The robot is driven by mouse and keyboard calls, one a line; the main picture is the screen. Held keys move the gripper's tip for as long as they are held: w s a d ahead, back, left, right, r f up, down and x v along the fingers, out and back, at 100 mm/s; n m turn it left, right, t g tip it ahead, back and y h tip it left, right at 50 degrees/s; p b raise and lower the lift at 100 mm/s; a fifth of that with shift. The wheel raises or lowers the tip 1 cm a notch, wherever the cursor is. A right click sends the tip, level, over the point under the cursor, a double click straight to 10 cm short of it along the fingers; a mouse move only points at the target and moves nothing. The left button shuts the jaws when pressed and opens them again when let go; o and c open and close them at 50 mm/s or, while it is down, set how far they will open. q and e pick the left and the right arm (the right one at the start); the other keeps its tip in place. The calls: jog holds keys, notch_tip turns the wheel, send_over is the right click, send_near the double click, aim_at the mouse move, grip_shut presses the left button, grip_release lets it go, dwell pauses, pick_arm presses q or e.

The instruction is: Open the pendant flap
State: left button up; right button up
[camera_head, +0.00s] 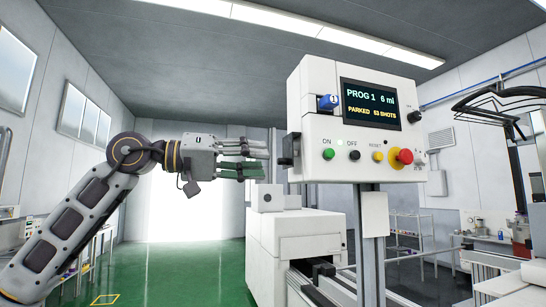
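The pendant (365,168) is a white box on a grey post, with its face turned towards me. Its dark screen (371,104) reads PROG 1 and PARKED. A blue piece marked 1 (329,101) sits at the face's upper left. I cannot tell for sure which part is the flap; a small dark part (289,150) juts from the pendant's left side. My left gripper (262,160) is left of the pendant, pointing right at about the height of its buttons. Its fingers are apart with nothing seen between them.
A green button (328,154), a black one, a yellow one and a red emergency knob (405,156) line the pendant's lower face. A white machine housing (290,245) stands below. A black frame (505,105) hangs at the right. Open green floor (185,265) lies left.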

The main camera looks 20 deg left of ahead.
aim_at(287, 152)
pick_arm(q)
jog(key=shift+p+x, duration=0.55)
jog(key=shift+x, duration=1.65)
grip_shut()
